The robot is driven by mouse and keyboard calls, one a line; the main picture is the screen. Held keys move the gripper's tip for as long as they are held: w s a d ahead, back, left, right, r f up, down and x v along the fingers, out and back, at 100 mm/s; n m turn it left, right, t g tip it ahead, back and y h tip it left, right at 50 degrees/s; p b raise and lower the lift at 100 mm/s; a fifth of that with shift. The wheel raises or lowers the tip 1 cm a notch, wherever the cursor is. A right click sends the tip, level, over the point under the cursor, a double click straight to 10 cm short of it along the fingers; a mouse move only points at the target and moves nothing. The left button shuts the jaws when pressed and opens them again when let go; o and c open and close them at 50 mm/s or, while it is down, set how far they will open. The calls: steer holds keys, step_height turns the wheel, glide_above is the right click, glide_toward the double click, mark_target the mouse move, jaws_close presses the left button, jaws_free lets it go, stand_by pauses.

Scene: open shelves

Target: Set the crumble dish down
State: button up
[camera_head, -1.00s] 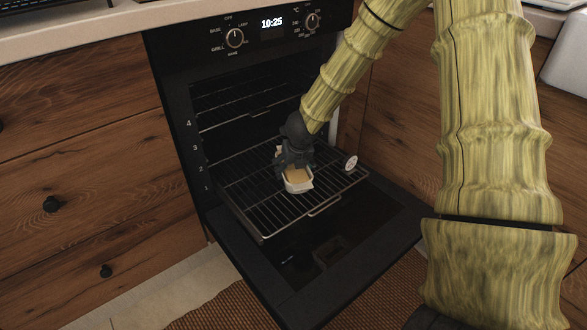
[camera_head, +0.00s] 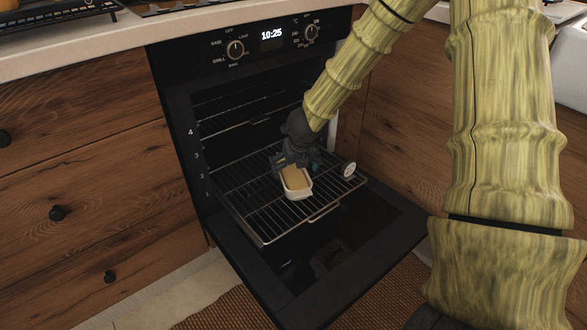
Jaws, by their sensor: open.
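The crumble dish (camera_head: 296,183) is a small white dish with a pale yellow top. It sits upright on the pulled-out wire rack (camera_head: 254,208) of the open oven. My dark gripper (camera_head: 289,163) is just behind and above the dish, at its far end. The gripper is open. Its fingers are small and partly merge with the dark oven, so I cannot tell whether they still touch the dish's rim.
The oven door (camera_head: 345,275) is folded down below the rack. A round white dial (camera_head: 349,170) stands at the rack's right side. Another wire rack (camera_head: 245,112) is higher in the oven. Bare rack lies left of the dish. Wooden drawers (camera_head: 75,150) flank the oven.

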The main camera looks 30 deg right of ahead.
steer(key=p+v, duration=0.3)
steer(key=v, duration=0.4)
